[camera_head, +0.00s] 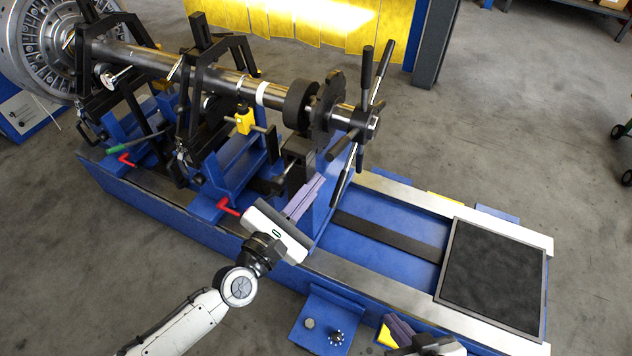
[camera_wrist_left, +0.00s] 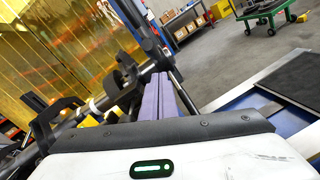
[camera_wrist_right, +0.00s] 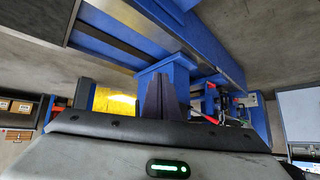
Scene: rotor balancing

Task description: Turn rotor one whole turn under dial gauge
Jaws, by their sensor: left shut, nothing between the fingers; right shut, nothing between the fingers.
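The rotor is a long dark shaft (camera_head: 227,79) lying across the blue balancing machine, with a large bladed disc (camera_head: 45,45) at its far left end. A hub with several handle bars (camera_head: 370,115) sits at its right end. My left gripper (camera_head: 312,190) is shut and empty, below and left of the hub, apart from the bars. The shaft end and bars also show in the left wrist view (camera_wrist_left: 150,62). My right gripper (camera_head: 392,325) is shut and empty, low beside the machine's front edge.
A black mat (camera_head: 490,275) lies on the right end of the machine bed. Black bearing stands (camera_head: 195,105) with red levers (camera_head: 228,207) hold the shaft. A blue bracket (camera_head: 325,320) juts from the front. Yellow curtains (camera_head: 300,20) hang behind.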

